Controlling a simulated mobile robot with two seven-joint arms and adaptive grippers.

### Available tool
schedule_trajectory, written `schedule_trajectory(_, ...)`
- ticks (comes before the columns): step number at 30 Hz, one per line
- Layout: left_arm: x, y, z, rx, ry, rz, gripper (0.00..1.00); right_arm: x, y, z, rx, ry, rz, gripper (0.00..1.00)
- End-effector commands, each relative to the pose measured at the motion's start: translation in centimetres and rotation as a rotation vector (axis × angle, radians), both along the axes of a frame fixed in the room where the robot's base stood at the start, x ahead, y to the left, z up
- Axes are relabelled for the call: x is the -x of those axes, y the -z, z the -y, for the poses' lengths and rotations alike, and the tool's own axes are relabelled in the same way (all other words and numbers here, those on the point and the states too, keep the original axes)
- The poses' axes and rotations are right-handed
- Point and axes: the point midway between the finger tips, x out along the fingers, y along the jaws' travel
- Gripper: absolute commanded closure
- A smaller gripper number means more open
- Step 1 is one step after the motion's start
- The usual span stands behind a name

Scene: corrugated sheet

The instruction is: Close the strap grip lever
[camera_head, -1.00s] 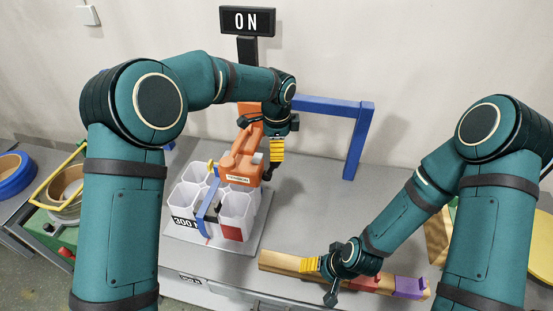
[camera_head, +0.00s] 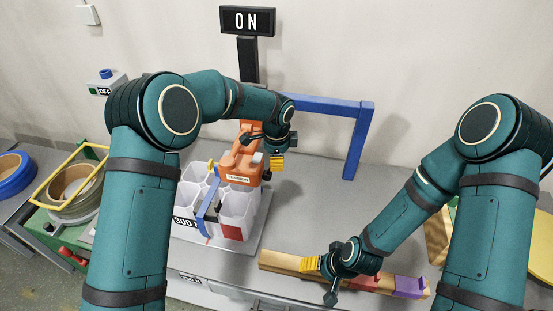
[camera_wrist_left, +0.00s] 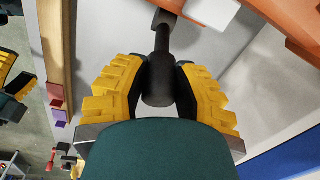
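The orange strap tensioner (camera_head: 240,174) stands on the bundle of white hexagonal tubes (camera_head: 234,207) with a blue strap (camera_head: 208,204) around it. Its upper orange lever part (camera_head: 250,127) is partly hidden behind my left arm. My left gripper (camera_head: 277,163) is just right of the tensioner. In the left wrist view, its yellow fingers (camera_wrist_left: 160,85) close in on both sides of the lever's black grip (camera_wrist_left: 158,72), which joins a thin dark stem. My right gripper (camera_head: 311,264) is at the wooden bar on the bench; its finger gap is unclear.
The wooden bar (camera_head: 281,262) has red and purple blocks (camera_head: 409,287) at its right. A blue frame (camera_head: 357,145) stands behind. An ON sign (camera_head: 246,21) rises at the back. An OFF box (camera_head: 104,84) and a strap reel (camera_head: 72,185) are left.

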Motion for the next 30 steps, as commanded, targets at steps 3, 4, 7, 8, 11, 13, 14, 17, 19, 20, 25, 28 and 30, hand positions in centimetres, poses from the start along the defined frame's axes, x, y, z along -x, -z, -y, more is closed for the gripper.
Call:
schedule_trajectory(3, 0.0, 0.0, 0.0, 0.001, 0.0, 0.0, 1.0, 0.0, 0.0, 0.0, 0.0, 0.0, 0.0, 0.31)
schedule_trajectory(4, 0.0, 0.0, 0.0, 0.001, 0.0, 0.0, 1.0, 0.0, 0.0, 0.0, 0.0, 0.0, 0.0, 0.31)
schedule_trajectory(7, 0.0, 0.0, 0.0, 0.005, -0.001, -0.001, 1.0, 0.0, 0.0, 0.0, 0.0, 0.0, 0.0, 0.31)
schedule_trajectory(8, 0.0, 0.0, 0.0, 0.009, -0.001, -0.002, 1.0, 0.0, 0.0, 0.0, 0.0, 0.0, 0.0, 0.31)
schedule_trajectory(11, -0.1, -0.1, -0.2, 0.032, -0.003, -0.006, 1.0, 0.0, -0.1, 0.0, 0.0, 0.0, 0.0, 0.31)
schedule_trajectory(13, -0.1, -0.2, -0.5, 0.057, -0.003, -0.01, 1.0, 0.0, -0.1, 0.0, 0.0, 0.0, 0.0, 0.31)
schedule_trajectory(14, -0.1, -0.2, -0.7, 0.07, -0.004, -0.014, 1.0, 0.0, -0.1, 0.0, 0.0, 0.0, 0.0, 0.31)
schedule_trajectory(17, -0.2, -0.3, -1.2, 0.129, -0.006, -0.026, 1.0, 0.0, -0.1, 0.0, 0.0, 0.0, 0.0, 0.31)
schedule_trajectory(19, -0.3, -0.4, -1.6, 0.177, -0.006, -0.035, 1.0, 0.0, -0.1, 0.0, 0.0, 0.0, 0.0, 0.31)
schedule_trajectory(20, -0.4, -0.4, -1.8, 0.2, -0.007, -0.04, 1.0, 0.0, -0.1, 0.0, 0.0, 0.0, 0.0, 0.31)
schedule_trajectory(25, -0.6, -0.4, -3.0, 0.329, -0.007, -0.064, 1.0, 0.0, 0.4, 0.0, 0.0, 0.0, 0.0, 0.31)
schedule_trajectory(28, -0.8, -0.3, -3.6, 0.398, -0.006, -0.077, 1.0, 0.0, 0.9, 0.0, 0.001, 0.0, 0.0, 0.31)
schedule_trajectory(30, -0.8, -0.3, -3.9, 0.443, -0.005, -0.086, 1.0, 0.0, 1.3, -0.1, 0.002, 0.0, 0.0, 0.31)
